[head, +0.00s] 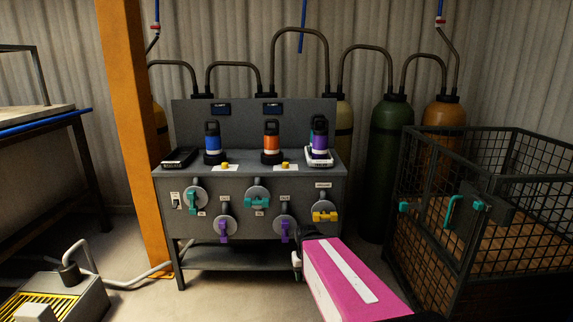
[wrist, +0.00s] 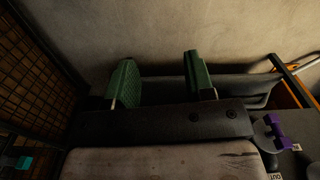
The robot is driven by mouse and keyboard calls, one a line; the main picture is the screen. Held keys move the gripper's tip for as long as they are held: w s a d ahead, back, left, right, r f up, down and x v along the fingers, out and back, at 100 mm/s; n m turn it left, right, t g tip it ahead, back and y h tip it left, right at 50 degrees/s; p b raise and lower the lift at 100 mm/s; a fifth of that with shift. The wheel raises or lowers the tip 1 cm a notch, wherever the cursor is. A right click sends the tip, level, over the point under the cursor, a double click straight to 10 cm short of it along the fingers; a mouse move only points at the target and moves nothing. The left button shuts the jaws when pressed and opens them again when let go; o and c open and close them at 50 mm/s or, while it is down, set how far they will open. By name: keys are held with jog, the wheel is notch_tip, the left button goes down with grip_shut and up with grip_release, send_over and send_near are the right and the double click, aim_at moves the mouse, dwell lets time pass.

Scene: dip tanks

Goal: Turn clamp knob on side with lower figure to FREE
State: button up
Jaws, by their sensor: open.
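A grey cabinet (head: 260,175) stands ahead in the head view. Two small displays, left (head: 221,108) and right (head: 272,107), sit on its back panel; their figures are too small to read. Its front carries a teal knob (head: 196,198), a purple knob (head: 223,229), another teal knob (head: 257,200), another purple knob (head: 284,229) and a yellow knob (head: 324,214). I cannot tell which are clamp knobs. My gripper (head: 297,250) is low before the cabinet's right part. In the wrist view its green fingers (wrist: 162,82) are apart and empty; a purple knob (wrist: 277,131) lies right of them.
Blue (head: 212,140), orange (head: 270,142) and purple (head: 319,137) bottles stand on the cabinet top. A mesh crate (head: 470,190) stands at right, an orange post (head: 130,120) at left. A grey box with a yellow grille (head: 45,305) is on the floor at lower left.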

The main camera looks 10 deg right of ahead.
jog(key=shift+o, duration=0.3)
jog(key=shift+o, duration=0.7)
jog(key=shift+w, duration=0.2)
jog(key=m+t, duration=0.2)
jog(key=t, duration=0.3)
send_near(286, 163)
jog(key=shift+h, duration=0.3)
jog(key=x, duration=0.9)
jog(key=shift+w+a+f, duration=0.15)
jog(key=shift+a, duration=0.15)
jog(key=shift+n, duration=0.3)
jog(key=c, duration=0.9)
